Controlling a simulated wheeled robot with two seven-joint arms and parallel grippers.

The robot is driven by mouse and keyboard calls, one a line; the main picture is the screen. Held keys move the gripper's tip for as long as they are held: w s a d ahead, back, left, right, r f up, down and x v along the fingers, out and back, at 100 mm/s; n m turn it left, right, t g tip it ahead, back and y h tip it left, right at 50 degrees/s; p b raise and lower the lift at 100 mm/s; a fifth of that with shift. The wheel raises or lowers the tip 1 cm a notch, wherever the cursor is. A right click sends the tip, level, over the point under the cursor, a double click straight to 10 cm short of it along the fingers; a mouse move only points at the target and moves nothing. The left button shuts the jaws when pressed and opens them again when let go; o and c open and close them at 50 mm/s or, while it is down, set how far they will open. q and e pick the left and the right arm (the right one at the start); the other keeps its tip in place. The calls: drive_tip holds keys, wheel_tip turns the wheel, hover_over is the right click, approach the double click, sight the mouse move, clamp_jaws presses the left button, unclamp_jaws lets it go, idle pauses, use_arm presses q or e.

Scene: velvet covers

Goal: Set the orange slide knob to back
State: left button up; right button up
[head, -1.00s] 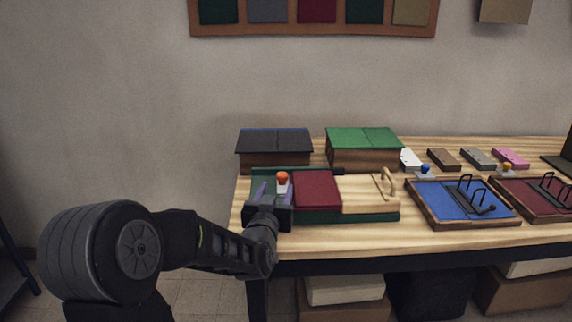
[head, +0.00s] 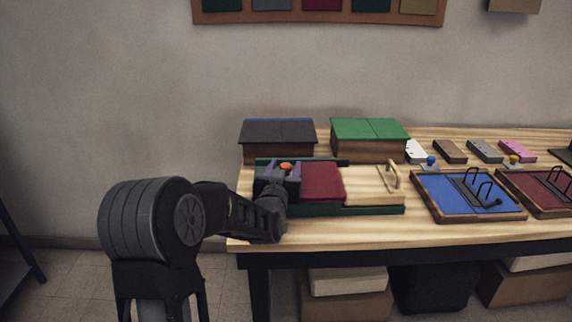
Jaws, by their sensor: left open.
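The orange knob (head: 286,166) is at the left end of a green-based board (head: 372,210), close to the board's back edge. Only its top shows; my gripper hides its lower part and the slot. My left gripper (head: 284,170) is open, with a purple-grey finger on each side of the knob. I cannot tell whether the fingers touch it. My right gripper is not in view.
A dark red cover (head: 322,182) and a wooden panel with a handle (head: 372,184) lie just right of the gripper. Dark (head: 277,135) and green-lidded (head: 370,137) boxes stand behind. A blue tray (head: 465,194) sits to the right.

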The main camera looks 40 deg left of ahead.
use_arm(q)
drive_tip(key=shift+x, duration=0.95)
drive_tip(key=shift+c, duration=0.4)
clamp_jaws()
idle(0.3)
